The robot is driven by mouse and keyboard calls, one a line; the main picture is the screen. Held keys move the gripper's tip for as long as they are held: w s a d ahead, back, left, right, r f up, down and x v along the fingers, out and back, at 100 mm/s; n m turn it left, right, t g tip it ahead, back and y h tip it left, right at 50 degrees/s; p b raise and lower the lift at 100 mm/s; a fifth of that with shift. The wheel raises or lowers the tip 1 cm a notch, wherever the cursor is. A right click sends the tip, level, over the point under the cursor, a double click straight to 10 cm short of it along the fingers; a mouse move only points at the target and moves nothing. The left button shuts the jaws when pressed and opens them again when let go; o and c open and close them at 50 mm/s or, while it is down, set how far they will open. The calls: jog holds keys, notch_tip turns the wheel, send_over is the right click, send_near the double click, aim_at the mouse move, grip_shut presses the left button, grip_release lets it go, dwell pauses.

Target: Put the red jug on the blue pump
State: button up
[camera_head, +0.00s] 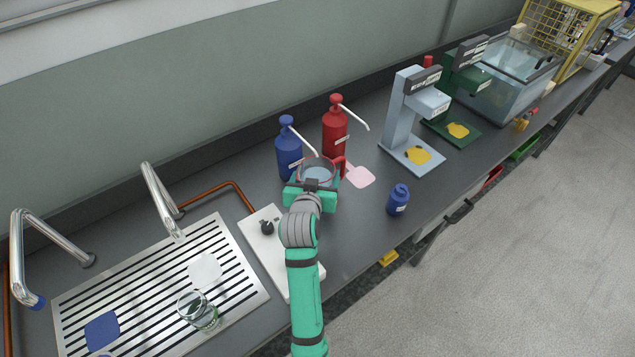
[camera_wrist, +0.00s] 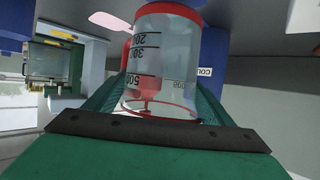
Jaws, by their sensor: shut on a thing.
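The red jug (camera_head: 316,172) is a clear measuring jug with a red rim and red handle. It also shows in the wrist view (camera_wrist: 170,60), with dark graduation marks. My gripper (camera_head: 313,190) is shut on the jug, with green fingers on both sides of its body. The blue pump (camera_head: 288,150) is an upright blue bottle with a spout, just behind and left of the jug. Its labelled body shows at the right in the wrist view (camera_wrist: 212,60). The jug is in front of the blue pump, near its spout. I cannot tell whether the jug touches the counter.
A red pump (camera_head: 335,128) stands right of the blue one, with a pink pad (camera_head: 359,177) in front. A small blue bottle (camera_head: 398,200) stands near the counter's front edge. A white board (camera_head: 270,245) and a drain grid (camera_head: 150,290) with a glass (camera_head: 200,312) lie left.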

jog(key=shift+d+f, duration=0.1)
jog(key=shift+f, duration=1.35)
jog(key=o, duration=1.6)
jog(key=shift+f, duration=0.2)
jog(key=shift+r, duration=0.15)
jog(key=v, duration=1.2)
